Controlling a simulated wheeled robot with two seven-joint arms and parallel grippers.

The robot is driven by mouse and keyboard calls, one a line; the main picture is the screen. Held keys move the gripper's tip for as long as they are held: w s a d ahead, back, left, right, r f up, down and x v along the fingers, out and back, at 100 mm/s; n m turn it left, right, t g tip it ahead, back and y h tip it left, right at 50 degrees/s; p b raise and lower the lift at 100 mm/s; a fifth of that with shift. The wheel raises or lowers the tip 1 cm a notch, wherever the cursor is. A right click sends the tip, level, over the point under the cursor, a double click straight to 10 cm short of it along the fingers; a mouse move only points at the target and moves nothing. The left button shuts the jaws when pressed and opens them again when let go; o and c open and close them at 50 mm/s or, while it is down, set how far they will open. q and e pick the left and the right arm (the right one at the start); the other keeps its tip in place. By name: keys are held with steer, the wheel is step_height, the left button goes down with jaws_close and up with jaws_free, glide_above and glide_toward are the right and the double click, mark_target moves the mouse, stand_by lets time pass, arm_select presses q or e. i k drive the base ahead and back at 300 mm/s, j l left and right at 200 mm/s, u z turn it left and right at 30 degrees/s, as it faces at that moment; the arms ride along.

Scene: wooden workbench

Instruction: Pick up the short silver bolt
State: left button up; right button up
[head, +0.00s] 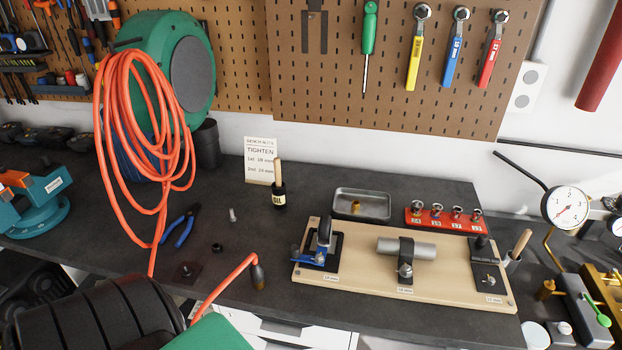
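A small silver piece that looks like the short silver bolt (232,214) stands on the dark workbench (330,180), left of the oil bottle. It is too small to make out its head or thread. Neither of my grippers can be made out in the head view.
A metal tray (362,194) holds a brass-coloured piece. A wooden fixture board (447,287) fills the front right. An orange hose (108,140) hangs at left.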

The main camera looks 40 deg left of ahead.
mark_target(233, 219)
steer(key=u, duration=1.9)
steer(key=k+l+z, duration=0.1)
steer(key=z, duration=0.25)
steer(key=k+l+z, duration=0.15)
steer(key=z, duration=0.2)
steer(key=k, duration=0.05)
